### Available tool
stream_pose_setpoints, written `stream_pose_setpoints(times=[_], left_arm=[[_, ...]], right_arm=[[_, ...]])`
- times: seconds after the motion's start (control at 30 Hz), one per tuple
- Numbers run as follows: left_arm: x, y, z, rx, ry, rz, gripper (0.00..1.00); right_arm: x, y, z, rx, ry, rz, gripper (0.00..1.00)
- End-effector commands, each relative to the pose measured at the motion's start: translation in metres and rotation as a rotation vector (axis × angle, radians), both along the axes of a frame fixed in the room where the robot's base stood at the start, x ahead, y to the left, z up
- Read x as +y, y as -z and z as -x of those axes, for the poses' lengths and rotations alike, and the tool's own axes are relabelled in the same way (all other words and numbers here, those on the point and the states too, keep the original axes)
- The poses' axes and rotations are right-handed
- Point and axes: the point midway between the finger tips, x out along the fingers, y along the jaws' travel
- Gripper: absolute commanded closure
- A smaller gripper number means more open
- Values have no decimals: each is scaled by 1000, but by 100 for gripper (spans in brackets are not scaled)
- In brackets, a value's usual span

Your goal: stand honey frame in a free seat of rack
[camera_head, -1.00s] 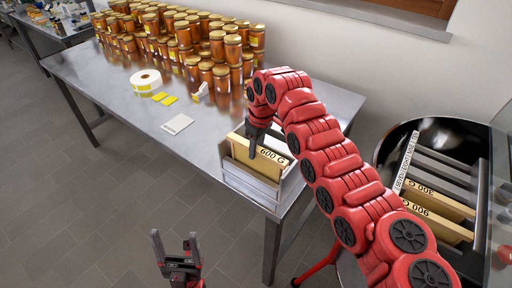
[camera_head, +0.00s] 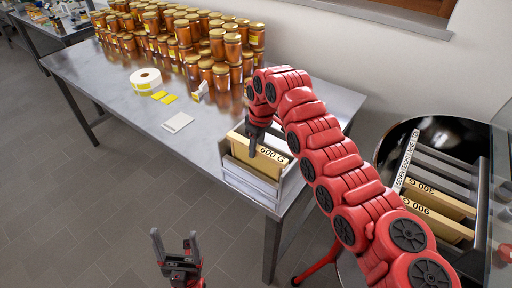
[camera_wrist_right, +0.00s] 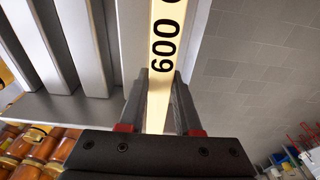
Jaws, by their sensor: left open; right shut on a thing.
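My right gripper (camera_head: 254,148) is shut on the top bar of a honey frame (camera_head: 272,155), pale yellow wood and marked 600 G. The frame is at the grey metal rack (camera_head: 250,188) on the table's front right corner. Its lower part is hidden, so I cannot tell how deep it sits. In the right wrist view the honey frame (camera_wrist_right: 166,40) is between the fingers of the right gripper (camera_wrist_right: 162,95), with grey bars of the rack (camera_wrist_right: 85,45) to its left. My left gripper (camera_head: 177,252) is open and empty, low in front of the table.
Many honey jars (camera_head: 200,45) stand at the back of the metal table (camera_head: 110,80). A label roll (camera_head: 146,78) and a white card (camera_head: 177,122) lie near the middle. At right, a dark drum (camera_head: 450,130) holds frames marked 300 G (camera_head: 436,198) and 900 G (camera_head: 432,220).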

Motion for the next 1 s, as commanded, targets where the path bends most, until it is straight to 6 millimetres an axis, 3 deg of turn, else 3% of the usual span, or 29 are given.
stream_pose_setpoints(times=[0.07,0.1,0.27,0.67,0.77,1.0], left_arm=[[0,1,0,0,0,0,22],[0,1,0,0,0,0,22],[0,1,0,0,0,0,22],[0,4,0,0,0,0,22],[0,8,0,0,0,0,22],[0,21,0,0,0,0,22]], right_arm=[[0,0,0,-2,0,-1,100],[0,0,-1,-2,0,-1,62],[0,0,0,-1,0,0,34],[0,-6,0,-3,0,0,33],[-2,-19,0,-3,1,0,33],[-8,-80,4,-7,1,0,33]])
